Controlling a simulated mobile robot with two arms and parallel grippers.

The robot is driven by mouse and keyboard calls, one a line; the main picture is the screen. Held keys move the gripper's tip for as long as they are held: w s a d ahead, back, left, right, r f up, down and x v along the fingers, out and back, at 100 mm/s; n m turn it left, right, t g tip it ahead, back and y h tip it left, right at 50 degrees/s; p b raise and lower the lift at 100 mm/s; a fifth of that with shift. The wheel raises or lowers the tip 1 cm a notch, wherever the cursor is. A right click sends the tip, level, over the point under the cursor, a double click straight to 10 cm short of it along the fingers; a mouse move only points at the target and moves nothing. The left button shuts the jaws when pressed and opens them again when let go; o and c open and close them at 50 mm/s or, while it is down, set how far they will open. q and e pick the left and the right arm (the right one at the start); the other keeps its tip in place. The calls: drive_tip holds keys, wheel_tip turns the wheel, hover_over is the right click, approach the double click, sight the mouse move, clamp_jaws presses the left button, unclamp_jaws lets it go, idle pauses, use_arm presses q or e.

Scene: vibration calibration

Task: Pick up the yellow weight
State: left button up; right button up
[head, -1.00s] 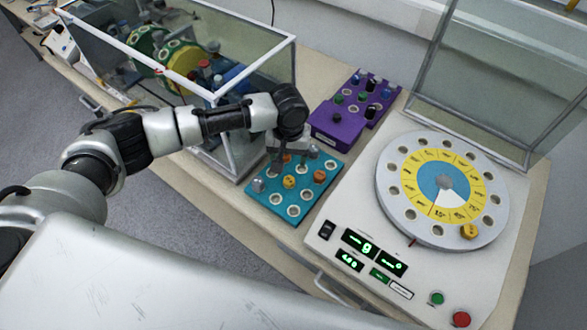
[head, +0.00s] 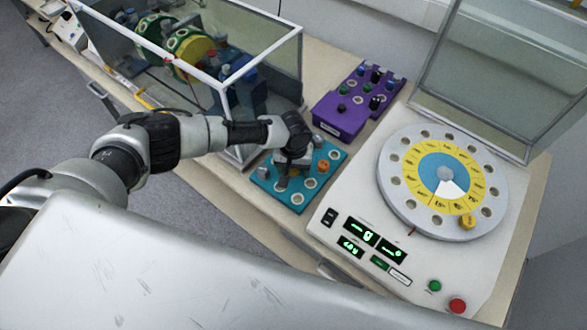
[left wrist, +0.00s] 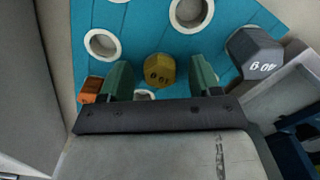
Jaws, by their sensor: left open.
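In the left wrist view a yellow weight (left wrist: 160,68) with a printed label sits on the teal rack (left wrist: 140,25). My left gripper (left wrist: 161,77) is open, with a green finger on each side of this weight; I cannot tell whether either touches it. In the head view my left gripper (head: 284,178) is low over the teal rack (head: 264,185) and hides the yellow weight there. Another yellow weight (head: 467,222) sits in the round dial (head: 402,205) of the white machine. My right gripper is not in view.
An orange weight (head: 323,165) and grey weights (head: 263,172) share the teal rack; a grey 40 g weight (left wrist: 255,52) is close right of the fingers. A purple rack (head: 335,122) stands behind. A glass case (head: 230,80) is at the left, the white machine (head: 335,240) at the right.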

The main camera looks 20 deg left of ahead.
use_arm(q)
drive_tip(key=c, duration=1)
